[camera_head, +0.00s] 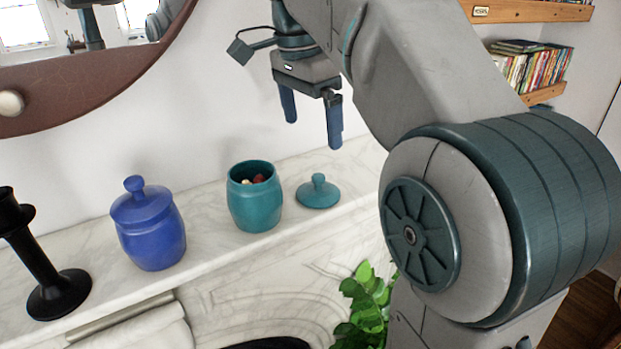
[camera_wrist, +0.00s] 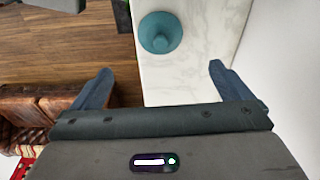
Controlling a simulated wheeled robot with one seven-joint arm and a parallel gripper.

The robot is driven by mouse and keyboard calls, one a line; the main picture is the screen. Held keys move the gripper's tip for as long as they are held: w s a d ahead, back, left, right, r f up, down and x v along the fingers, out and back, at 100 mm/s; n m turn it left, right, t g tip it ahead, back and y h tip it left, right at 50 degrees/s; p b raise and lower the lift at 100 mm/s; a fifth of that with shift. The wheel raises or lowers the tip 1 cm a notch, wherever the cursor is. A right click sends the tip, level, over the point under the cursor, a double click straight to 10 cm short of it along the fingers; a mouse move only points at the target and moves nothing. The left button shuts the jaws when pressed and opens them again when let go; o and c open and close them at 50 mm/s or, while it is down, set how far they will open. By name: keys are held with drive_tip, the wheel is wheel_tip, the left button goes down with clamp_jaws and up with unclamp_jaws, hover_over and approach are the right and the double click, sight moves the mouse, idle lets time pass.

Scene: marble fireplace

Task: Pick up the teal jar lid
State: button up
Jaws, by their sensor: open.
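The teal jar lid (camera_head: 318,191) lies flat on the white marble mantel (camera_head: 225,246), knob up, just right of the open teal jar (camera_head: 255,196). The jar holds a few small items, one red and one pale. My gripper (camera_head: 312,128) is open and empty, pointing down above the mantel, higher than the lid. In the wrist view the lid (camera_wrist: 160,32) shows ahead of and between the two blue fingers of my gripper (camera_wrist: 158,85), apart from them.
A blue lidded jar (camera_head: 149,224) and a black candlestick (camera_head: 45,260) stand left on the mantel. A mirror (camera_head: 85,55) hangs on the wall behind. A green plant (camera_head: 365,305) is below the mantel's front edge. The mantel right of the lid looks clear.

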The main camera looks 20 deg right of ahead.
sight(318, 177)
drive_tip(key=shift+m, duration=0.3)
drive_tip(key=f, duration=0.5)
drive_tip(key=w+f, duration=0.1)
drive_tip(key=f, duration=0.1)
drive_tip(key=shift+d+f, duration=0.15)
drive_tip(key=shift+d, duration=0.25)
drive_tip(key=shift+s+d+f+p, duration=0.1)
drive_tip(key=shift+d+f+p, duration=0.05)
drive_tip(key=shift+f, duration=0.75)
drive_tip(key=shift+s+d+f+p, duration=0.1)
drive_tip(key=shift+f+p, duration=0.05)
drive_tip(key=shift+f, duration=0.75)
drive_tip(key=shift+d+f+p, duration=0.15)
drive_tip(key=shift+f, duration=0.75)
drive_tip(key=c, duration=1.1)
